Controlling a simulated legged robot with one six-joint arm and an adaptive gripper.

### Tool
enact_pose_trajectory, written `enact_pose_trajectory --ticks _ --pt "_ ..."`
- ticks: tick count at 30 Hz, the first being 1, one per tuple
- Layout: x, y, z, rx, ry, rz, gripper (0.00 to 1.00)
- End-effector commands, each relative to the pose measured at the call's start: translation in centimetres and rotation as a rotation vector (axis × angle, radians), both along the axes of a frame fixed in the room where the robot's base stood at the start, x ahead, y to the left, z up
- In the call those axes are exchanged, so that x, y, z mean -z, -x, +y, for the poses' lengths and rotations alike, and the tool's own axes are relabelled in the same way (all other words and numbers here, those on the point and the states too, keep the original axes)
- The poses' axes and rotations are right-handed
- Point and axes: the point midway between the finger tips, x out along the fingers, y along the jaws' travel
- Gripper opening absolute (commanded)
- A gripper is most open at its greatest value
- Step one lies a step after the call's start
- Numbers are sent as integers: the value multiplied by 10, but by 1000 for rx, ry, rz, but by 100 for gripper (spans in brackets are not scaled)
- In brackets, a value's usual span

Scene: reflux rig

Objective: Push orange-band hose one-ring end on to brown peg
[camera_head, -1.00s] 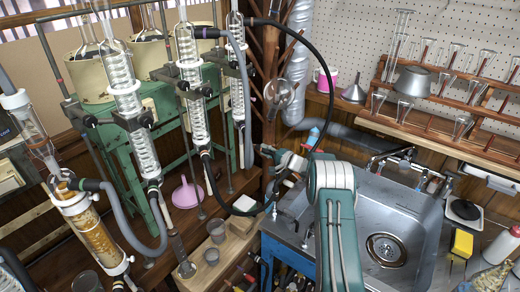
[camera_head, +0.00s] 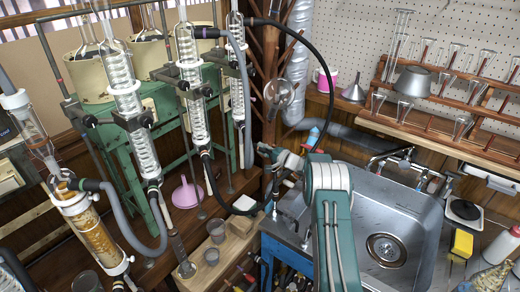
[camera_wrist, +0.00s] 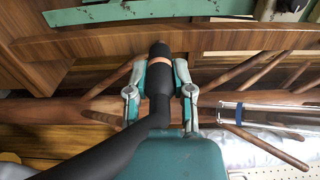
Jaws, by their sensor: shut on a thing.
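In the wrist view my gripper (camera_wrist: 160,72) is shut on a black hose (camera_wrist: 158,105) with an orange band (camera_wrist: 160,62). The band lies between the fingertips, and a short dark end (camera_wrist: 160,48) stands out past them. The rest of the hose bends away to the lower left. Ring marks on this end cannot be made out. In the head view my gripper (camera_head: 272,156) is small, beside the wooden post left of the sink. Several brown wooden pegs (camera_wrist: 245,72) branch from the post in the wrist view; I cannot tell which is the task's peg. The hose end looks apart from them.
A wooden post (camera_head: 270,85) stands behind my gripper. Glass condensers (camera_head: 191,85) on a green frame (camera_head: 120,150) stand to the left. A sink (camera_head: 395,225) lies to the right. A black hose (camera_head: 322,70) arcs above my arm. A clear tube (camera_wrist: 262,112) is right of the fingers.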

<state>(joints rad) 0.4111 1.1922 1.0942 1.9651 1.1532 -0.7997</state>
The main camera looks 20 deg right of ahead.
Motion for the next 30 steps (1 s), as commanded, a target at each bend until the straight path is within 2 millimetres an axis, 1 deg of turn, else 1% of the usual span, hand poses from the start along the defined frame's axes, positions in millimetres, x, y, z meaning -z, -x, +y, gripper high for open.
enact_pose_trajectory --ticks 30 --pt "-1 -5 4 -1 -1 -1 0"
